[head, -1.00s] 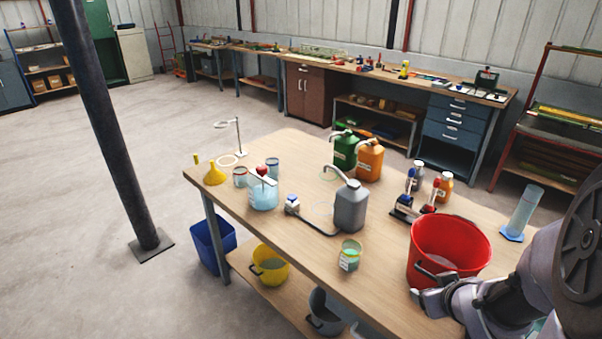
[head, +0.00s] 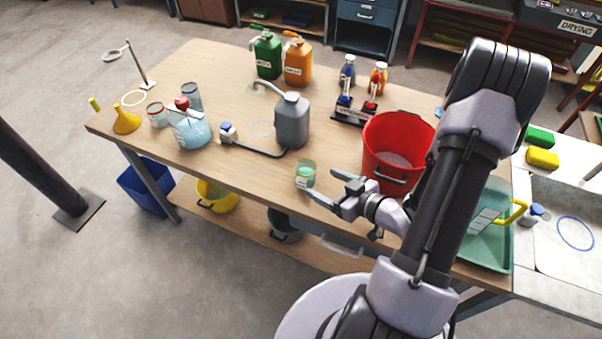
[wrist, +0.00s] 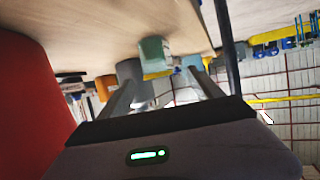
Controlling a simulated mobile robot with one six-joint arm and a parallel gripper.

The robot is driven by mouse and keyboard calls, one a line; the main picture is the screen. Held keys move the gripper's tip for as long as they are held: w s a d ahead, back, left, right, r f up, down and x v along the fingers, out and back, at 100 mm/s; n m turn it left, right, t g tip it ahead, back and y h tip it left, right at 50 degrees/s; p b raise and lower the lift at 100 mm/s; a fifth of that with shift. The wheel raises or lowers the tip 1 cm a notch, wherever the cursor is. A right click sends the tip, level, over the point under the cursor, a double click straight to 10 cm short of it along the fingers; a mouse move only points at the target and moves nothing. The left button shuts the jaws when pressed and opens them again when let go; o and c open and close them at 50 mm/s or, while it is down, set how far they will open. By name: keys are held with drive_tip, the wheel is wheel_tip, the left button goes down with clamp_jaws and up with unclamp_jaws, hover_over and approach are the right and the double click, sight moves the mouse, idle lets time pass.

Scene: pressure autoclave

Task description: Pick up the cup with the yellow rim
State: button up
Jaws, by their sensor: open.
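The cup with the yellow rim (head: 306,177) stands upright near the front edge of the wooden table and holds greenish liquid. It carries a white label. My gripper (head: 324,187) is open and empty just to the right of the cup, its fingers pointing towards it. In the wrist view, which is upside down, the cup (wrist: 154,52) shows ahead, between the directions of the two fingers, with its yellow rim downward in the picture. The fingers do not appear to touch it.
A red bucket (head: 392,146) stands close beside my gripper. A grey jerrycan (head: 292,122) with a hose stands behind the cup. A blue-rimmed cup (head: 191,96), another cup (head: 157,115) and a blue-liquid container (head: 192,133) stand at left. The table's left front is clear.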

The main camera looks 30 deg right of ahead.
sight(300, 170)
drive_tip(key=b+x, duration=0.1)
drive_tip(key=x, duration=0.6)
drive_tip(key=shift+w+f+b, duration=0.15)
drive_tip(key=shift+f+b, duration=0.05)
drive_tip(key=shift+b, duration=0.1)
drive_tip(key=x, duration=0.1)
drive_tip(key=b+x, duration=0.1)
drive_tip(key=x, duration=0.3)
drive_tip(key=shift+w+d+f+b, duration=0.2)
drive_tip(key=shift+d+f+b, duration=0.05)
drive_tip(key=shift+f+b, duration=0.15)
drive_tip(key=shift+s+r, duration=0.1)
drive_tip(key=c, duration=1.5)
drive_tip(key=shift+r, duration=0.1)
